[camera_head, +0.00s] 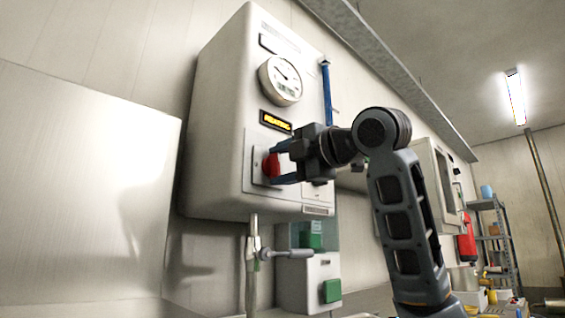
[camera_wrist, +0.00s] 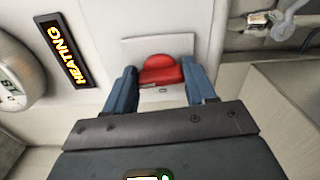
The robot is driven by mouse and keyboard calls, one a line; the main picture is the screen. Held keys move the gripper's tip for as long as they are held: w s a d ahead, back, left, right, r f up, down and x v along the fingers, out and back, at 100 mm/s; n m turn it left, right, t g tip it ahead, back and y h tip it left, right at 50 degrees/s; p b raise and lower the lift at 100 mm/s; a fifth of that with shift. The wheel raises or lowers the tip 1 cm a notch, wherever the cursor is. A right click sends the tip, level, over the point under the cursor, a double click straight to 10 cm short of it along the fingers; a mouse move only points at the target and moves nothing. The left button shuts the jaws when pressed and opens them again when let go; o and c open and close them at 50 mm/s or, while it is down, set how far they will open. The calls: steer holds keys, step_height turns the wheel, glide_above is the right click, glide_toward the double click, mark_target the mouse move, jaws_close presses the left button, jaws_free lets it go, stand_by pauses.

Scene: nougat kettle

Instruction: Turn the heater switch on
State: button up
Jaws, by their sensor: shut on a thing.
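The heater switch is a red rotary knob (camera_head: 271,166) on a light plate on the front of a white control box (camera_head: 222,110). It also shows in the wrist view (camera_wrist: 161,70), between the two blue fingers. My gripper (camera_head: 280,164) is at the knob, with its fingers shut on the knob's sides. A lit display (camera_head: 275,121) sits above the knob. In the wrist view the display (camera_wrist: 62,50) reads "HEATING" in yellow letters. The knob's lower part is partly hidden by my gripper.
A round gauge (camera_head: 281,80) is on the box above the display. A blue vertical bar (camera_head: 327,92) runs along the box's right side. Below are a pipe with a lever (camera_head: 288,253) and a small box with a green button (camera_head: 331,290). Shelves (camera_head: 492,235) stand far right.

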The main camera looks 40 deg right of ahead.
steer(key=shift+d+m, duration=0.1)
steer(key=shift+m, duration=0.5)
steer(key=o, duration=1)
steer(key=shift+o, duration=0.2)
steer(key=shift+s, duration=0.15)
steer(key=s+b, duration=0.1)
steer(key=s, duration=0.6)
steer(key=shift+s, duration=0.25)
steer(key=shift+f, duration=0.1)
